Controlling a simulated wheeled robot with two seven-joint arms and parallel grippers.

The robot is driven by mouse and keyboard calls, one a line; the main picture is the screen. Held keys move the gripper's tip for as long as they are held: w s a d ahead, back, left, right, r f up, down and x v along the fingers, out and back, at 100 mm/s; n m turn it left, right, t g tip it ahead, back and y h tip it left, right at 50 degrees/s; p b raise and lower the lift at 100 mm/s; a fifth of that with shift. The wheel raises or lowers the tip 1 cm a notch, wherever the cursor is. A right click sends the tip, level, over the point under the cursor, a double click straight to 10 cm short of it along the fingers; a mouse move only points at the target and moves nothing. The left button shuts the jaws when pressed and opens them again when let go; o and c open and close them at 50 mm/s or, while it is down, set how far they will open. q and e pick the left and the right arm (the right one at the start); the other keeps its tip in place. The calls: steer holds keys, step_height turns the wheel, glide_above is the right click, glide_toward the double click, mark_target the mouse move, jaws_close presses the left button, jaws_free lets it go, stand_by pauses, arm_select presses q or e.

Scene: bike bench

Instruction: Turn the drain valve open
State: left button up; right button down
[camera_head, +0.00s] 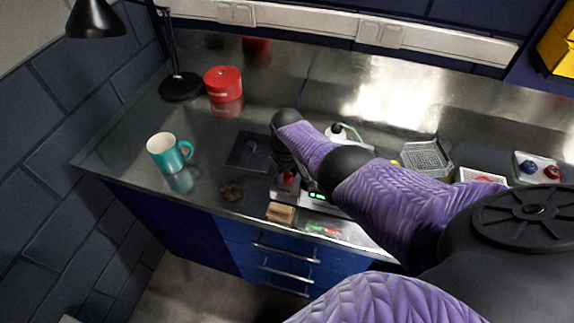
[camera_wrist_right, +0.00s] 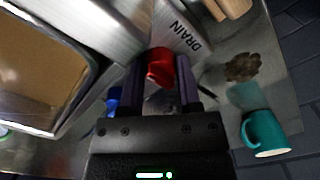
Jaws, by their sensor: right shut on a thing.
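The red drain valve knob (camera_wrist_right: 159,66) sits beside the word DRAIN on a metal housing (camera_wrist_right: 185,25). In the right wrist view my right gripper (camera_wrist_right: 160,75) has its two dark fingers on either side of the knob, shut on it. In the head view the knob (camera_head: 288,177) is a small red spot beside my right gripper (camera_head: 290,172), partly hidden by my wrist. The metal housing also shows in the head view (camera_head: 320,204), mostly behind my purple-sleeved arm. My left gripper is not in view.
A teal mug (camera_head: 166,154) stands at the left of the metal bench, with a red tin (camera_head: 223,83) and a black lamp base (camera_head: 181,87) behind it. A wooden block (camera_head: 281,212) lies by the front edge. A grey tray (camera_head: 427,157) stands to the right.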

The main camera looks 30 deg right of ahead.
steer(key=shift+m, duration=0.4)
steer(key=shift+c, duration=1.4)
jaws_free()
step_height(320, 180, up, 9)
steer(key=p, duration=0.6)
steer(key=shift+r+p, duration=0.1)
steer(key=shift+p, duration=0.25)
steer(key=shift+r, duration=0.4)
